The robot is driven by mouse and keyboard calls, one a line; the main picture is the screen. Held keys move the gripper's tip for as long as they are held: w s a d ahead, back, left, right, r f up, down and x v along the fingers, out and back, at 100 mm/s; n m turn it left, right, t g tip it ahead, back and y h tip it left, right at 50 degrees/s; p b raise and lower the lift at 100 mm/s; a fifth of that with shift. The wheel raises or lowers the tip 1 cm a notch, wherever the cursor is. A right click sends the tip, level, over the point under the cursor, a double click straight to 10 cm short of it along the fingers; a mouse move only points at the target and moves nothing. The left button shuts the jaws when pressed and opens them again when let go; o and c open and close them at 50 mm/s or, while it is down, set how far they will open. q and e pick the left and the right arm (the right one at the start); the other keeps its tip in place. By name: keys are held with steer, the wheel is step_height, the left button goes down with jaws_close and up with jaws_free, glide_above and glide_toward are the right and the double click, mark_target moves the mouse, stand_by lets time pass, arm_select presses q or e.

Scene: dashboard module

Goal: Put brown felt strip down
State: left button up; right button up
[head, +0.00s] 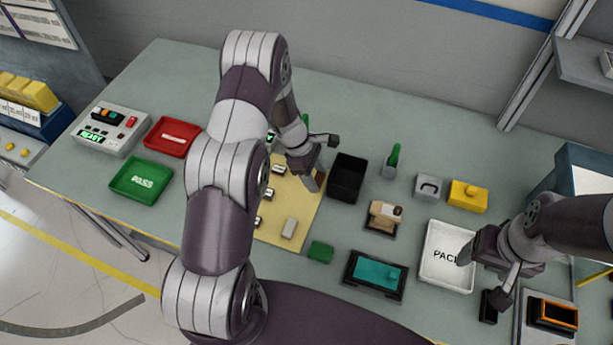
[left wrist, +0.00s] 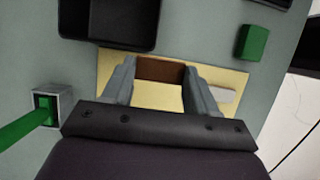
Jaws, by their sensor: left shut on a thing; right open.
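The brown felt strip (left wrist: 160,70) is between the fingers of my left gripper (left wrist: 160,88), which is shut on it, in the left wrist view. In the head view, my left gripper (head: 312,174) is over the right edge of the yellow mat (head: 305,222), just left of the black bin (head: 347,178). A small brown end of the strip shows at its fingertips there. I cannot tell whether the strip touches the mat. My right gripper (head: 484,276) is open at the right side of the white PACK tray (head: 433,275).
Light grey pieces lie on the mat. A green block (head: 320,251), a teal-screened module (head: 376,274) and a tan part on a dark base (head: 383,218) stand nearby. Red (head: 172,137) and green PASS (head: 141,178) trays are at left. Bare table lies between PASS tray and mat, partly behind my arm.

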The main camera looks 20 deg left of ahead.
arm_select(q)
steer(key=s+d+r+m+g+b, duration=0.1)
steer(key=s+d+r+m+b, duration=0.15)
steer(key=s+d+r, duration=0.35)
steer(key=a+f+m+g+y+b, duration=0.2)
steer(key=a+f+m+g+b, duration=0.1)
steer(key=m, duration=0.7)
step_height(320, 180, down, 3)
steer(key=shift+a+r+b, duration=0.1)
steer(key=shift+a+b, duration=0.55)
steer(key=shift+a, duration=0.05)
